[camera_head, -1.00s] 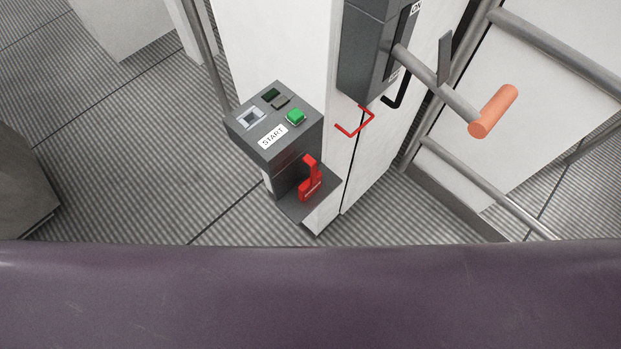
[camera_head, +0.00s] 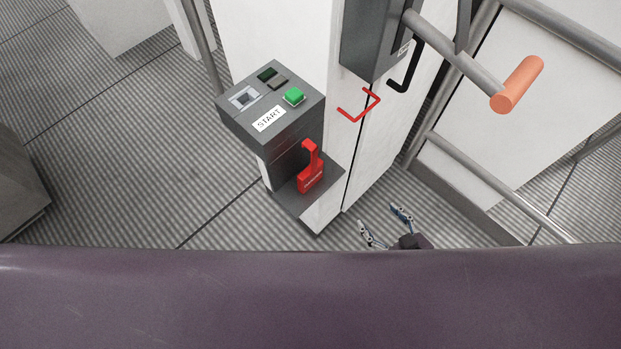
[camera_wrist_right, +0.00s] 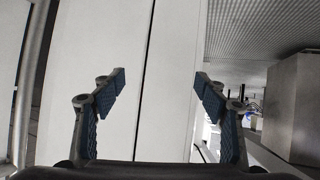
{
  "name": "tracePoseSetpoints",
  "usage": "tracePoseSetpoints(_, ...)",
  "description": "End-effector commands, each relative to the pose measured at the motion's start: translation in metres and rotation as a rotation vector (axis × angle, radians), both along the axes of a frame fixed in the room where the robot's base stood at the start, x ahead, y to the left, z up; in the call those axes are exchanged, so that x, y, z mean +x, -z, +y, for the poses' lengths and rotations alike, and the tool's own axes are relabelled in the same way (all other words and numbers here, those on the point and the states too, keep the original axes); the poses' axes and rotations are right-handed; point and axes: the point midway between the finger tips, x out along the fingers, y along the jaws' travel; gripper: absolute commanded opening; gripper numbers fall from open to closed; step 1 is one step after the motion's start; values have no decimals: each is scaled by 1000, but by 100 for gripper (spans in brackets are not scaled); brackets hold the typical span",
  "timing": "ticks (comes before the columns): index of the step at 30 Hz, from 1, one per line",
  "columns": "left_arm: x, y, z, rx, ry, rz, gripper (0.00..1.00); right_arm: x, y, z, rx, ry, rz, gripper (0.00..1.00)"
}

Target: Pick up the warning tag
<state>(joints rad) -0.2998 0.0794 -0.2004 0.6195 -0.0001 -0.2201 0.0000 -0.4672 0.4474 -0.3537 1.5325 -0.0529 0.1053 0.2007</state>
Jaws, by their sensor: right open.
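The red warning tag (camera_head: 311,170) stands upright on a small dark shelf (camera_head: 318,206) under the grey START control box in the head view. It has a narrow upper part and a wider lower part with small pale lettering. My right gripper (camera_head: 386,220) is at the lower middle of the head view, to the right of and below the tag. Its two fingers are spread and nothing is between them. In the right wrist view the open fingers (camera_wrist_right: 160,95) face a white cabinet panel with a dark vertical seam. The tag is not visible there. My left gripper is not in view.
The control box (camera_head: 270,108) with a green button (camera_head: 293,96) overhangs the shelf. A red bracket handle (camera_head: 361,105) and a black handle (camera_head: 405,68) stick out from the white cabinet. A lever with an orange grip (camera_head: 517,84) and grey rails are at right.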

Motion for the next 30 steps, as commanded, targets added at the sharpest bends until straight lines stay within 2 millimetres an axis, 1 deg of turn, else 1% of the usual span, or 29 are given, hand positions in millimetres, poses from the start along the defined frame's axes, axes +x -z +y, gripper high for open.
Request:
tracePoseSetpoints(1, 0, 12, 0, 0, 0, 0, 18, 6, -24, 18, 38, -49, -64, 67)
tracePoseSetpoints(2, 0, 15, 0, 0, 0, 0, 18, 8, -41, 29, 66, -75, -101, 67)
tracePoseSetpoints(3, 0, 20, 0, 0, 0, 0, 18, 9, -65, 43, 100, -110, -146, 67)
tracePoseSetpoints(5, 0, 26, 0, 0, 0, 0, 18, 7, -98, 63, 156, -161, -206, 67)
tracePoseSetpoints(6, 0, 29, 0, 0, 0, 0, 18, 3, -120, 76, 191, -194, -241, 67)
tracePoseSetpoints(9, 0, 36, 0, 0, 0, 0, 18, -8, -166, 102, 272, -263, -312, 67)
tracePoseSetpoints(12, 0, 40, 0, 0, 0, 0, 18, -18, -200, 118, 329, -312, -358, 67)
tracePoseSetpoints(15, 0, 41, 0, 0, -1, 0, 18, -25, -218, 127, 362, -337, -381, 67)
tracePoseSetpoints(18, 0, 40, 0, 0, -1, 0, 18, -24, -226, 132, 373, -345, -390, 67)
tracePoseSetpoints(26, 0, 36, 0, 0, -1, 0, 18, -8, -227, 148, 372, -343, -390, 67)
tracePoseSetpoints(30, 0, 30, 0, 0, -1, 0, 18, 0, -231, 162, 374, -343, -392, 67)
